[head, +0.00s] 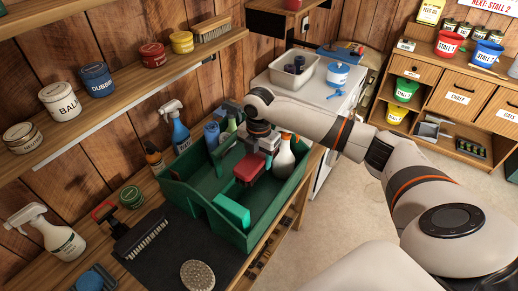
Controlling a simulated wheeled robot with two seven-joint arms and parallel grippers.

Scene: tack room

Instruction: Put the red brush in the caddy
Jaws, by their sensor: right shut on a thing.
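The red brush (249,169) is a small red block held below my right gripper (258,146). The gripper reaches in from the right and is shut on the brush. The green caddy (183,199) stands on the wooden bench, and the brush is over its inside, near the middle. I cannot tell whether the brush touches the caddy floor. The gripper's fingers are partly hidden by its own wrist. My left gripper is not in view.
A black brush (140,236) and a round bristled brush (197,275) lie on a dark mat in front.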

